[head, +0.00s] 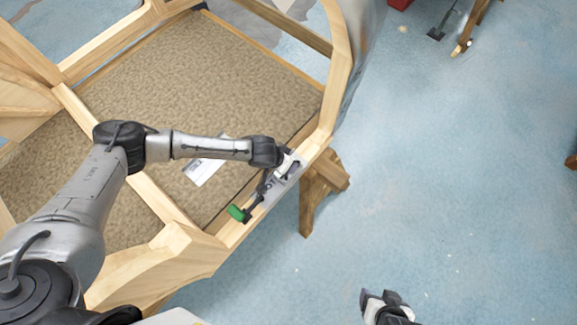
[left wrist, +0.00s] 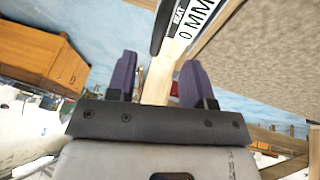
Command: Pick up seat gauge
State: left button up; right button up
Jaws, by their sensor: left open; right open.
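A plate with large black lettering ending in "MM" shows at the top of the left wrist view; it looks like the seat gauge (left wrist: 190,36). A dark curved part lies along its left side. In the head view a grey plate with a dark piece and a green end (head: 238,213) lies at the frame's rail. My left gripper (left wrist: 158,75) is open, its two purple fingers apart on either side of the view of the wooden rail. Nothing is seen gripped. In the head view its wrist hides part of the rail. My right gripper (head: 372,302) is open and empty, low over the floor.
The wooden bodyframe (head: 340,65) with brown panels fills the left of the head view. A white printed sheet (head: 203,171) lies on a panel. A wooden trestle leg (head: 318,190) stands below the rail. The blue floor (head: 460,170) to the right is mostly clear.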

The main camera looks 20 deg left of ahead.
pick_arm(q)
jog(key=shift+b+x, duration=0.3)
jog(key=shift+x, duration=2.6)
jog(key=shift+s+d, duration=0.1)
grip_shut()
